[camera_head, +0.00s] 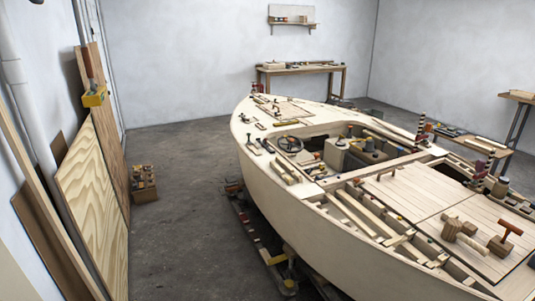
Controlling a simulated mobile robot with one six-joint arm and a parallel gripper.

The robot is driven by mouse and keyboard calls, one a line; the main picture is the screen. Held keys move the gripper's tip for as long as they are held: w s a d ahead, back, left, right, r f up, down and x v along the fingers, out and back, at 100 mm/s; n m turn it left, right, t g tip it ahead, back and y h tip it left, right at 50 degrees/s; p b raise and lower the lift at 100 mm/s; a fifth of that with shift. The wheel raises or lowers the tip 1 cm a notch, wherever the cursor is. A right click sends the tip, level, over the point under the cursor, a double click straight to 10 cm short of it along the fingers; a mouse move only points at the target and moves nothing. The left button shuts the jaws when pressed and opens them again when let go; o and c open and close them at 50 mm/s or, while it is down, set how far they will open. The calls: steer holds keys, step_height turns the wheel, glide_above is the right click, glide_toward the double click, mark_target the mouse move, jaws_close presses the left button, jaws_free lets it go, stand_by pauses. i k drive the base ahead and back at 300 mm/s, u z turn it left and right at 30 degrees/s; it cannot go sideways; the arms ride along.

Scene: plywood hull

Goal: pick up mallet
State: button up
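On the right part of the boat's deck (420,195) lies what looks like a wooden mallet (452,229), with a blocky brown head and a short light handle pointing to the lower right. Close to its right is a second mallet-like tool (502,243), with a brown rounded block and a red-orange T-shaped top. At this size I cannot tell for certain which one is the mallet. The two appear apart from each other. My gripper is not in view.
The plywood hull (300,215) fills the right, its deck cluttered with small parts and open bays. Plywood sheets (93,200) lean on the left wall near a small crate (144,184). A workbench (300,70) stands at the back. The grey floor (190,225) between is mostly clear.

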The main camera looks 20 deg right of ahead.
mark_target(450, 232)
steer(key=u, duration=0.9)
steer(key=k, duration=1.6)
steer(key=z, duration=0.75)
steer(key=i, duration=0.2)
steer(key=u, duration=0.05)
